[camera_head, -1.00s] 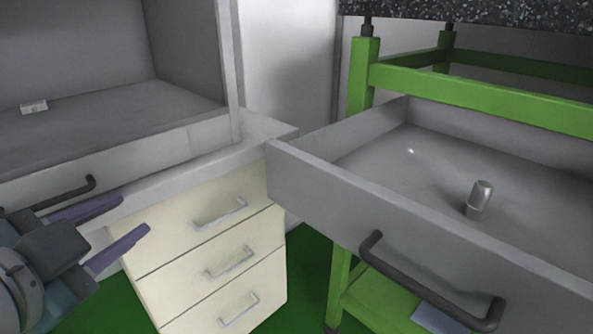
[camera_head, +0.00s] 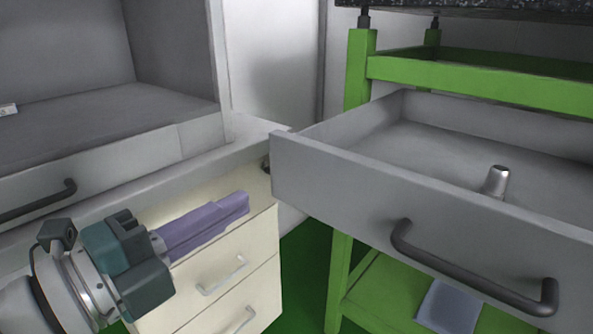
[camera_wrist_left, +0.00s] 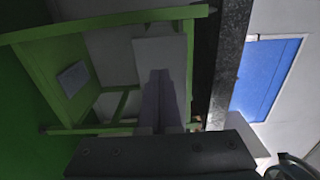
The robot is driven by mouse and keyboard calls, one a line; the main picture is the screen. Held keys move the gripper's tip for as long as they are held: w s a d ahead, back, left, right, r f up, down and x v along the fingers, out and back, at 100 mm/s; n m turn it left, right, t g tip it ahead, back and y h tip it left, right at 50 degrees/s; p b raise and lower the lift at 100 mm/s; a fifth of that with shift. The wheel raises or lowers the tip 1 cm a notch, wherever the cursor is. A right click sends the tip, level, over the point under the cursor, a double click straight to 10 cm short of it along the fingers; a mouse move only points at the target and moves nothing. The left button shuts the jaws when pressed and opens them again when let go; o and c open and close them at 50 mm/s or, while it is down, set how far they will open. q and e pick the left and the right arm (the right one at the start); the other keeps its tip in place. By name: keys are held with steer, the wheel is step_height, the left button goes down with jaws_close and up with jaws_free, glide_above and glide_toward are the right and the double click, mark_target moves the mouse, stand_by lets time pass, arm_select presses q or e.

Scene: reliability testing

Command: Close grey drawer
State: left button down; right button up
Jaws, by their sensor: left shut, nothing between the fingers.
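The grey drawer (camera_head: 350,187) stands pulled out under the dark speckled worktop, on the right in the head view. It has a dark bar handle (camera_head: 470,272) on its front. A small metal cylinder (camera_head: 496,181) stands inside it. My left gripper (camera_head: 247,203) is to the left of the drawer front, apart from it, with its purple fingers shut and empty, pointing right. In the left wrist view the shut fingers (camera_wrist_left: 159,80) overlap a pale panel that may be the drawer. My right gripper is not in view.
A cream cabinet (camera_head: 255,250) with several drawers stands behind my left gripper. A grey open cabinet (camera_head: 150,130) is at the left. A green frame (camera_head: 355,85) supports the worktop (camera_head: 470,8). A bluish flat item (camera_head: 450,305) lies on its lower shelf.

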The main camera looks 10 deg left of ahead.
mark_target(289, 175)
arm_select(q)
steer(key=b+x, duration=0.1)
steer(key=x, duration=0.5)
steer(key=shift+w+d, duration=0.25)
steer(key=shift+w, duration=0.05)
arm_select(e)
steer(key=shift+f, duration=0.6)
